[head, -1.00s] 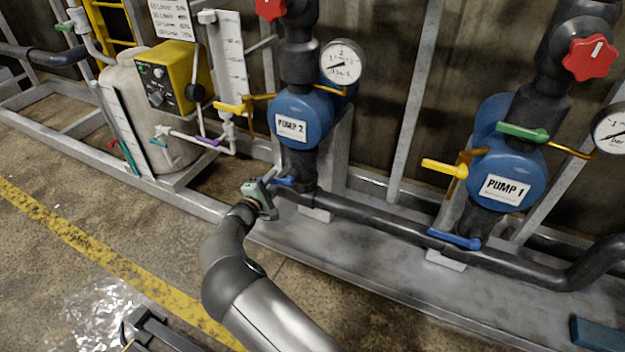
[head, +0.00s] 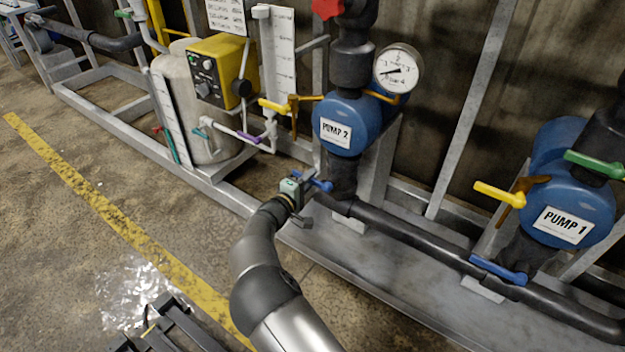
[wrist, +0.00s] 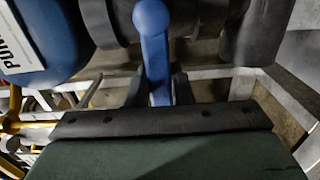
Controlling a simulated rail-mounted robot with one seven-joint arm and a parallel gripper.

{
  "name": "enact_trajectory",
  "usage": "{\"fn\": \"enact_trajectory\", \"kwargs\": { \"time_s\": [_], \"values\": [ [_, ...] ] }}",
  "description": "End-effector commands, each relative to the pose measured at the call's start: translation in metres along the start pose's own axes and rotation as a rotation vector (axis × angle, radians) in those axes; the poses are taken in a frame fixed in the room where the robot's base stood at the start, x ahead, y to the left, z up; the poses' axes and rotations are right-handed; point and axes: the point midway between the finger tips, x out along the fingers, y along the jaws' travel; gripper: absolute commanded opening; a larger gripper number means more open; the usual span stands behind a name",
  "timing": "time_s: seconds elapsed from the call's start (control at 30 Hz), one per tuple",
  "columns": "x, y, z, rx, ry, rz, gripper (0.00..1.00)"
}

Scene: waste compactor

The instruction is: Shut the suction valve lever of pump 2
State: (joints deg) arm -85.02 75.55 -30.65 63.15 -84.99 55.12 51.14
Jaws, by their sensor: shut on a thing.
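The suction valve lever of pump 2 is blue (head: 321,185) and sits low on the black pipework under the blue pump 2 body (head: 345,122). My gripper (head: 308,184) is at this lever in the head view, coming from the front left. In the wrist view the lever (wrist: 156,55) runs down from its rounded pivot end at the top to between my two dark fingers (wrist: 158,90), which are closed on it. The lever's far end is hidden behind the gripper's dark plate.
Pump 1 (head: 563,220) stands at the right with its own blue lever (head: 498,270). A yellow lever (head: 276,107) is left of pump 2. A black pipe (head: 420,245) runs low between the pumps. A tank (head: 205,110) stands left.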

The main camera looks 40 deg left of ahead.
Motion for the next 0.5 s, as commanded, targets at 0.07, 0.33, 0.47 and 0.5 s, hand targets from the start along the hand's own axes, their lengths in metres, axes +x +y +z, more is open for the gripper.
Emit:
{"fn": "enact_trajectory", "kwargs": {
  "time_s": [0.07, 0.33, 0.47, 0.5],
  "values": [
    [-0.0018, 0.0004, -0.0011, 0.003, 0.001, 0.0, 0.0],
    [-0.0011, 0.0003, -0.0007, 0.001, 0.0, 0.0, 0.42],
    [-0.0009, 0.0002, -0.0003, 0.0, 0.0, 0.0, 0.42],
    [-0.0016, 0.0003, -0.0004, 0.0, 0.0, 0.0, 0.42]
  ]
}}
